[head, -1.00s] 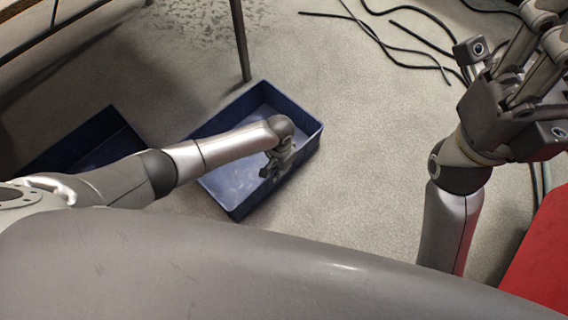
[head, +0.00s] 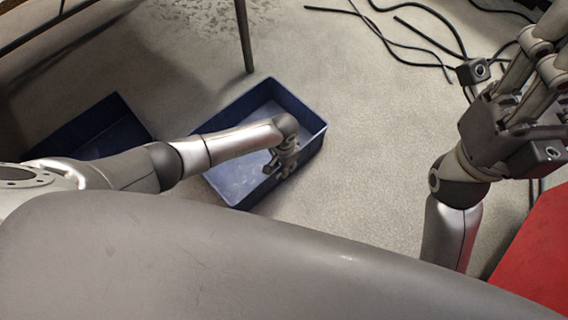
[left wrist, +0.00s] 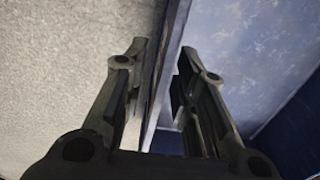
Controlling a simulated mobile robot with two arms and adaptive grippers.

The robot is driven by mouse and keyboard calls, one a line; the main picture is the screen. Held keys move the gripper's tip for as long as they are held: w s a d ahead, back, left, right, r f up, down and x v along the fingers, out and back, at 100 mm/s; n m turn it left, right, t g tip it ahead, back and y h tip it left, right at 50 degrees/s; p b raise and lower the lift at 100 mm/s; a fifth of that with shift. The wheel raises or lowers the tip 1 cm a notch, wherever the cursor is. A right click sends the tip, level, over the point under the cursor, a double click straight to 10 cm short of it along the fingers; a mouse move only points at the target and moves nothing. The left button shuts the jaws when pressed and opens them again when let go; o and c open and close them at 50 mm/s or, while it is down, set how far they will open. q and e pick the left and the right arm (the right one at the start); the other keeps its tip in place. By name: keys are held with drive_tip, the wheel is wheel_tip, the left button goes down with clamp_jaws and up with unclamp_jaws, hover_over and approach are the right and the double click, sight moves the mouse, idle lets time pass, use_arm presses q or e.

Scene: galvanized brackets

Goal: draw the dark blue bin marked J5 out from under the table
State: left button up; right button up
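A dark blue open bin (head: 318,140) lies on the floor in the middle of the head view, in front of a table leg and apart from it. It looks empty. No J5 mark is legible. My left gripper (head: 282,166) reaches down to its near right side.
A second dark blue bin (head: 120,135) lies to the left, partly behind my left arm. The table's leg (head: 243,35) stands behind the held bin. Black cables (head: 385,40) lie at the upper right, and a red surface (head: 540,250) is at the lower right. Floor right of the bin is clear.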

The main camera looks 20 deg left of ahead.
idle(0.3)
use_arm(q)
wheel_tip(320, 180, up, 12)
idle(0.6)
idle(0.4)
